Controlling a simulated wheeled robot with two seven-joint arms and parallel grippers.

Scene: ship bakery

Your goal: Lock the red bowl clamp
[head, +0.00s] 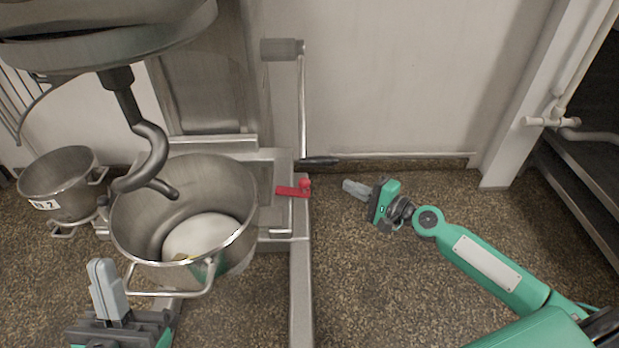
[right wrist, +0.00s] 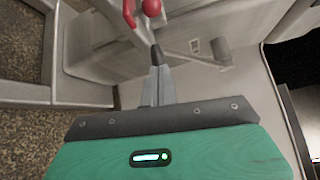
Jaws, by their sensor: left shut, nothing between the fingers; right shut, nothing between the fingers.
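The red bowl clamp (head: 293,190) is a small red lever with a round knob on the mixer's side arm, to the right of the large steel bowl (head: 186,209). In the right wrist view the red clamp (right wrist: 151,8) shows at the top edge, partly cut off, beyond my fingertips. My right gripper (head: 346,186) is shut and empty, a short way right of the clamp and apart from it. Its closed fingers also show in the right wrist view (right wrist: 157,72). My left gripper (head: 98,266) is shut and empty, in front of the large bowl at lower left.
A dough hook (head: 150,150) hangs from the mixer head (head: 110,35) over the large bowl. A second bowl (head: 60,183) stands at left. Shelving (head: 585,200) is at far right.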

